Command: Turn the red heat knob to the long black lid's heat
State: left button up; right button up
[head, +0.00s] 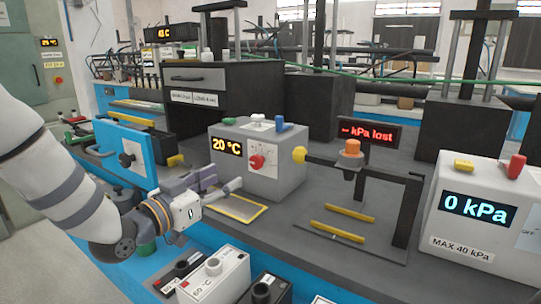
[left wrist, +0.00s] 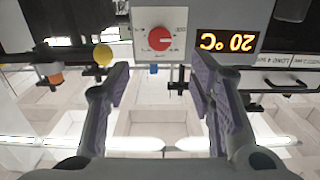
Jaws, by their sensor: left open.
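The red heat knob (head: 257,161) is on the front of a grey box (head: 285,165) whose display (head: 227,146) reads 20 °C. In the left wrist view, the knob (left wrist: 159,38) sits on a white dial plate, and the display shows upside down. My left gripper (head: 228,188) is open and empty, in front of the box and a little below and left of the knob, apart from it. In the left wrist view, its fingers (left wrist: 160,80) are spread with the knob beyond them. Black blocks (head: 268,289) stand at the front; I cannot tell which is the long black lid.
A white block (head: 214,277) marked 60 °C stands among the black blocks. A yellow ball (head: 299,154) is on the box's right side. A white pressure box (head: 482,215) reads 0 kPa; another display (head: 369,132) reads kPa lost.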

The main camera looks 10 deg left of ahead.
aim_at(255, 161)
pick_arm(q)
jog(key=b+x, duration=0.1)
jog(key=x, duration=0.9)
jog(key=shift+w+d+f+b, duration=0.15)
jog(key=shift+w+f+b, duration=0.05)
jog(key=shift+w+b, duration=0.15)
jog(key=shift+w+d+r, duration=0.2)
jog(key=shift+w, duration=0.25)
jog(key=c, duration=1.1)
pick_arm(e)
jog(key=shift+s+f+g, duration=0.4)
jog(key=shift+s+f, duration=0.6)
jog(key=shift+s, duration=0.15)
